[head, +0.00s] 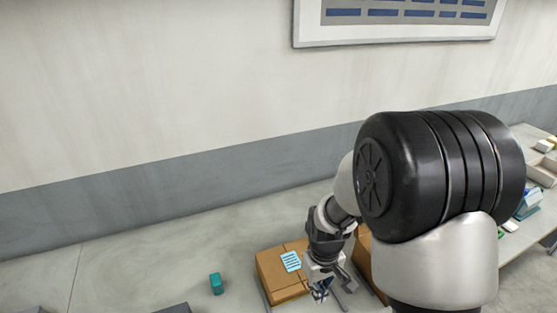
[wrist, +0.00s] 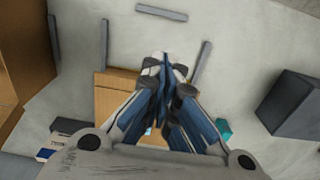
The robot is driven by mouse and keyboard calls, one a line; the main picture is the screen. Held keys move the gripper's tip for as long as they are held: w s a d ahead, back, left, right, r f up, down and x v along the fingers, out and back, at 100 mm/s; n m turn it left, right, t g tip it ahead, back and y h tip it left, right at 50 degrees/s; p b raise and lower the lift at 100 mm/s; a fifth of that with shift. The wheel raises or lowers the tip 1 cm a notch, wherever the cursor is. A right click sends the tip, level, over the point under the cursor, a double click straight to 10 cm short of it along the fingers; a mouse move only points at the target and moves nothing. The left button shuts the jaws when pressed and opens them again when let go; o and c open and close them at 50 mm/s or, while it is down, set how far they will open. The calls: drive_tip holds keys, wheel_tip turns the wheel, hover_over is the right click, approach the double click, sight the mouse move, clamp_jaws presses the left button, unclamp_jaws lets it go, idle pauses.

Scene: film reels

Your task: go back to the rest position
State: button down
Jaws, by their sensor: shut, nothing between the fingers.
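My gripper (head: 320,290) hangs low in front of my arm in the head view, beside a brown cardboard box. In the wrist view my gripper (wrist: 165,64) has its fingers brought together, with nothing between them. The fingers cover part of a tan box (wrist: 108,95) behind them. No film reel can be made out in either view.
The cardboard box (head: 272,281) bears a light blue label (head: 291,261). A teal block (head: 216,283) stands to its left. A table (head: 531,233) with trays is at the right. A dark grey box (wrist: 295,105) is right in the wrist view.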

drive_tip(key=s+d+r+m+t+b, duration=0.1)
drive_tip(key=s+r+m+t+b, duration=0.2)
drive_tip(key=s+r, duration=1.4)
drive_tip(key=shift+s+r+t+b, duration=0.4)
drive_tip(key=shift+t+b, duration=0.4)
drive_tip(key=shift+b, duration=0.4)
drive_tip(key=shift+w, duration=0.1)
